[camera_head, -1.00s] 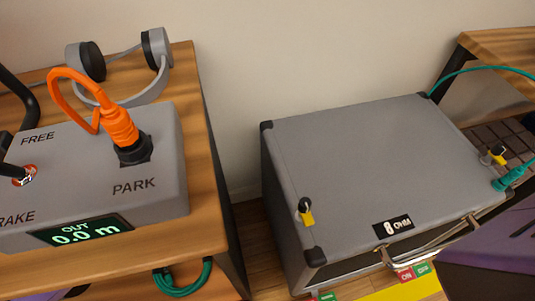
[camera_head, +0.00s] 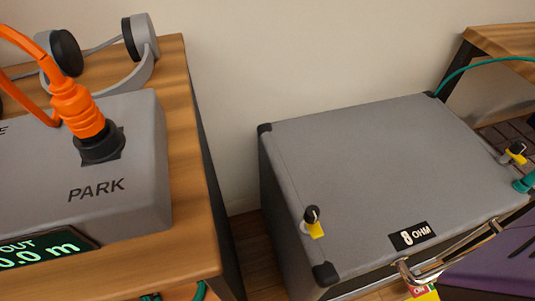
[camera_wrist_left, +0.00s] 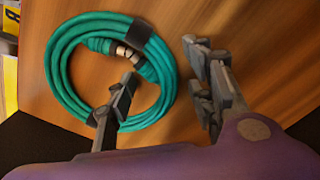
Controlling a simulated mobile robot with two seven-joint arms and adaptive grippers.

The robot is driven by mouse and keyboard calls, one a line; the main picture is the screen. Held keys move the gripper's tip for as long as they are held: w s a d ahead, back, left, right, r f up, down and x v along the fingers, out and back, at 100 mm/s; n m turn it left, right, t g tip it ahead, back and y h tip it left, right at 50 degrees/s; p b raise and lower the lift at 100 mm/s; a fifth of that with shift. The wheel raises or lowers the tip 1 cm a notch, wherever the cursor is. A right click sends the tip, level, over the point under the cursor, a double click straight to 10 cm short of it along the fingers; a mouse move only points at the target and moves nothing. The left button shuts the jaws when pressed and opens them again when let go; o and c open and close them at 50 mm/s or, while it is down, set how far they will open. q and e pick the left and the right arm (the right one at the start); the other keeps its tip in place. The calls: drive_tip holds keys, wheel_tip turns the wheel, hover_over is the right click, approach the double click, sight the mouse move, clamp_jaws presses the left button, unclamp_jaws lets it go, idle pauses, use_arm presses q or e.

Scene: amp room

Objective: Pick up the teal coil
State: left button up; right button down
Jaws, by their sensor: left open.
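The teal coil (camera_wrist_left: 57,75) lies on a wooden surface in the left wrist view, bound with a dark strap and with metal-tipped plugs at its top. My left gripper (camera_wrist_left: 165,105) is open above it. I cannot tell whether either finger touches the coil. My left gripper is out of the head view. My right gripper is not in view.
A grey box marked PARK (camera_head: 140,215) with an orange plug (camera_head: 80,110) stands on the wooden table (camera_head: 185,180), headphones (camera_head: 145,45) behind it. A grey amp case (camera_head: 370,180) stands to the right, past a gap. A teal cable (camera_head: 480,66) runs at the far right.

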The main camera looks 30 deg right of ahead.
use_arm(q)
drive_tip(key=c, duration=1.1)
clamp_jaws()
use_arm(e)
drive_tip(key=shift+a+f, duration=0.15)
use_arm(q)
drive_tip(key=shift+r, duration=0.1)
